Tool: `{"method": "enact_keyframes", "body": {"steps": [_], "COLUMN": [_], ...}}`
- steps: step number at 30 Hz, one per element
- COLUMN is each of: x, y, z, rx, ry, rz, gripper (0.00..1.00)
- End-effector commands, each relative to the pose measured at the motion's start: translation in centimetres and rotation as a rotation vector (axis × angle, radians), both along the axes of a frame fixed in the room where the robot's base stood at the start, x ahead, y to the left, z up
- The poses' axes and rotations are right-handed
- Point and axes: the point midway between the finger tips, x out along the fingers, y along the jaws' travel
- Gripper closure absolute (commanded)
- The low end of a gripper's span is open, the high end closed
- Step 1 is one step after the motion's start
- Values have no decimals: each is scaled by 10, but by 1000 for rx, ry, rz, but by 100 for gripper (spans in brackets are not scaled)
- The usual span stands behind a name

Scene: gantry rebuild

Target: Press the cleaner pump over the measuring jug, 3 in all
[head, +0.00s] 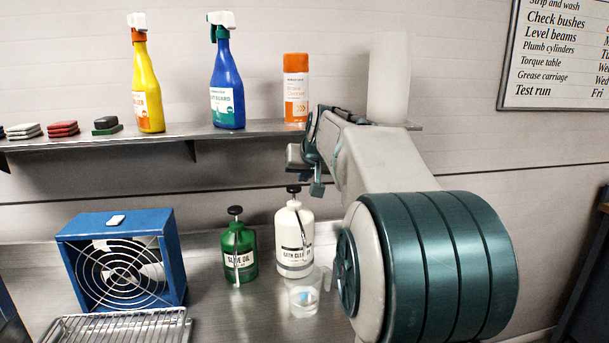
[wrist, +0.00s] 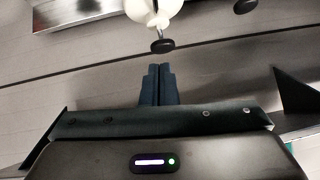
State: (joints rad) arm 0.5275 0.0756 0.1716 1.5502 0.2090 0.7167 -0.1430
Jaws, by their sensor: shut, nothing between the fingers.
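The cleaner bottle (head: 288,255) is white with a black pump head (head: 293,189) and stands upright on the metal bench. The clear measuring jug (head: 303,300) stands just in front of it, with a small light-blue patch showing inside. My gripper (head: 317,189) is above the bench, slightly right of the pump head in the head view, apparently not touching it. In the wrist view my gripper's fingers (wrist: 158,83) are together with nothing between them. The black pump head (wrist: 162,46) and part of the white bottle (wrist: 153,12) show beyond the fingertips.
A green slide oil pump bottle (head: 239,252) stands left of the cleaner. A blue fan box (head: 122,260) and a wire rack (head: 120,328) are farther left. The shelf (head: 170,138) above holds two spray bottles, an orange-and-white can (head: 296,88) and a white cylinder (head: 389,78).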

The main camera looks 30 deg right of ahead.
Motion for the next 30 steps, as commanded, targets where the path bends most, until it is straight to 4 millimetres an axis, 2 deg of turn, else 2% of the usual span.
{"method": "enact_keyframes", "body": {"steps": [13,30], "x": [11,15], "y": [-2,-4], "z": [36,33], "rx": [9,10], "ry": [83,101], "rz": [3,1], "gripper": [100,100]}}
